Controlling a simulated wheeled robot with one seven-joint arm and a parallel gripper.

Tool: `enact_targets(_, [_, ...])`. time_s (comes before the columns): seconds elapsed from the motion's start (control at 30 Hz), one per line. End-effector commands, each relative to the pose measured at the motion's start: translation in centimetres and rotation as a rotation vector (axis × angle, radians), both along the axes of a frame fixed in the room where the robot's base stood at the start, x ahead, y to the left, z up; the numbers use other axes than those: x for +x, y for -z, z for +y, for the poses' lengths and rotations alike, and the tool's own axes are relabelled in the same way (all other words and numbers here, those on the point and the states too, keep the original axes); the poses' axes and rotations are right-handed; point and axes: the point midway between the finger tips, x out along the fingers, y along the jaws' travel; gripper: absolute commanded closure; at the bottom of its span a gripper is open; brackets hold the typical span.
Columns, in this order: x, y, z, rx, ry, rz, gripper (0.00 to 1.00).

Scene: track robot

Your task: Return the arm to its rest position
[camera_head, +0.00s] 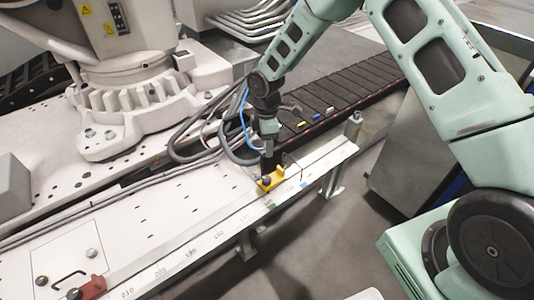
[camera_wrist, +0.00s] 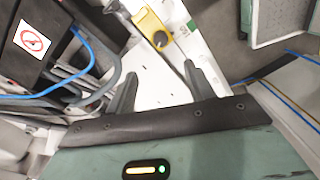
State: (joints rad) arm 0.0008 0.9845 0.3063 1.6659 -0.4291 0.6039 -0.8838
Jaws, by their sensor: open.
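My arm reaches in from the upper right in the head view and points down at the white rail. My gripper (camera_head: 268,168) is at the rail's edge, just above or beside a yellow block (camera_head: 275,178); the head view does not show whether they touch. In the wrist view my gripper (camera_wrist: 160,70) has its two dark fingers spread, with nothing between them. The yellow block (camera_wrist: 152,27) shows beyond the fingertips there, apart from them in the picture.
A white machine base (camera_head: 130,100) stands at the left. Loose cables (camera_head: 205,130) hang close to my wrist. A dark conveyor track (camera_head: 350,85) with small coloured pieces runs behind. A red clamp (camera_head: 92,288) sits at the lower left. Open floor (camera_head: 300,235) lies before the rail.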

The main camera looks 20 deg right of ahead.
Motion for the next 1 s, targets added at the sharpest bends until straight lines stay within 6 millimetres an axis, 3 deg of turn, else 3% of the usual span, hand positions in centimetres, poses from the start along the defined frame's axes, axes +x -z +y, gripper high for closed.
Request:
enact_targets(0.2, [0.1,-1.9,0.0,0.0,0.0,0.0,0.47])
enact_targets(0.77, [0.0,-2.3,0.2,0.0,0.002,0.0,0.47])
enact_targets(0.87, [-1.1,-4.2,1.4,0.004,0.028,-0.005,0.47])
enact_targets(1.0, [-4.8,-9.1,4.4,0.011,0.116,-0.009,0.47])
